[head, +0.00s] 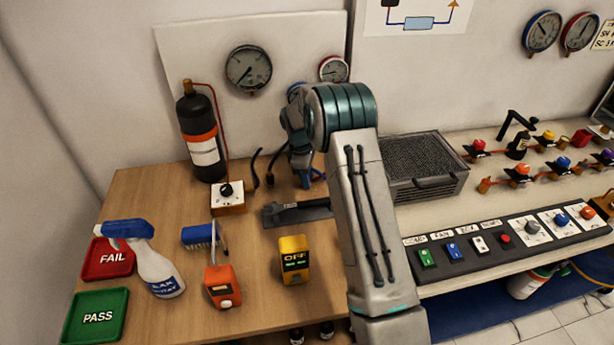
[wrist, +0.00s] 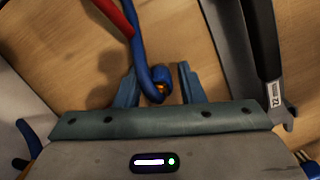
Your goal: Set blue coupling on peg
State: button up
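The blue coupling (wrist: 163,74) is in the wrist view, at the end of a blue hose (wrist: 140,55), with a brass-coloured part showing in it. It lies between the two fingers of my gripper (wrist: 157,70), with a small gap visible on its right side. The fingers look open around it; contact on the left is unclear. In the head view my gripper (head: 303,180) is low over the wooden bench behind my arm, and the coupling is too small to make out there. I cannot identify the peg in either view.
A dark grey tool (head: 290,214) lies close in front of my gripper; a black handle (wrist: 264,40) shows at right in the wrist view. A black cylinder (head: 203,145) and small white box (head: 228,198) stand left. A wire-mesh box (head: 425,168) is right. A yellow meter (head: 294,260) stands in front.

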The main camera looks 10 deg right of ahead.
jog(key=o, duration=0.6)
jog(key=r, duration=0.4)
jog(key=a+r+b, duration=0.1)
jog(key=r, duration=0.4)
jog(key=a+r, duration=0.1)
jog(key=r, duration=0.3)
jog(key=shift+w+r+b, duration=0.35)
jog(key=shift+w, duration=0.05)
